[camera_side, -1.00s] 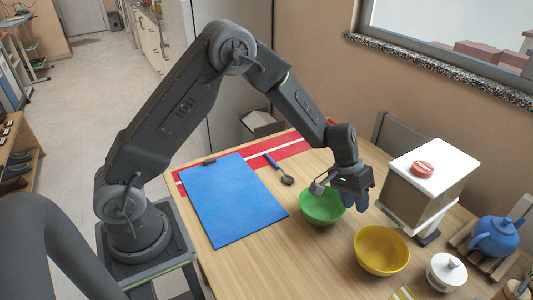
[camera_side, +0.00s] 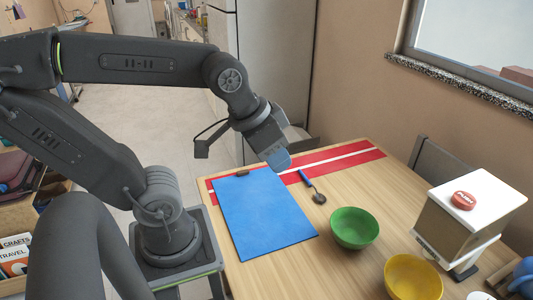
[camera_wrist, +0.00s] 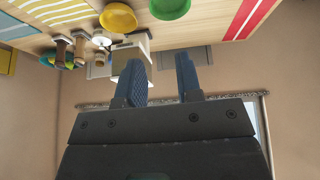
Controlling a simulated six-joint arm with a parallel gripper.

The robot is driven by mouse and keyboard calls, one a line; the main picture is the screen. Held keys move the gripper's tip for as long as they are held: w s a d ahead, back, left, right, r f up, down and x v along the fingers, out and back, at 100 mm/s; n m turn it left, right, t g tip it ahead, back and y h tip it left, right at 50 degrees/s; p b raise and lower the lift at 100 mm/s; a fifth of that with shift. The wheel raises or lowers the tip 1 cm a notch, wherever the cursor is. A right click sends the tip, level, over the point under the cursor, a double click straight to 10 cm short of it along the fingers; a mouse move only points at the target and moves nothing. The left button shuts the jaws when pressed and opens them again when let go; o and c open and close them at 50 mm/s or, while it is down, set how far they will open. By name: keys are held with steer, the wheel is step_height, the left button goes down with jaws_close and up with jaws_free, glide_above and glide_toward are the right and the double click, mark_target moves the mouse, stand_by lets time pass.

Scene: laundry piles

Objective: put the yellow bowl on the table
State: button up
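The yellow bowl (camera_side: 412,280) stands upright on the wooden table (camera_side: 285,272) near the bottom edge of the side view. The wrist view also shows the yellow bowl (camera_wrist: 118,18) at the top. My gripper (camera_side: 280,163) is raised at the far side of the blue board, well away from the bowl to its upper left. In the wrist view my gripper (camera_wrist: 160,68) has its two blue fingers apart with nothing between them.
A green bowl (camera_side: 355,230) stands between the yellow bowl and a blue board (camera_side: 263,212). A dark ladle (camera_side: 318,197) lies near the red cloth (camera_side: 350,165). Bare table surrounds the green bowl.

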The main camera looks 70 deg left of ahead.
steer(key=shift+o, duration=0.5)
steer(key=shift+s+a, duration=0.3)
steer(key=shift+s, duration=0.4)
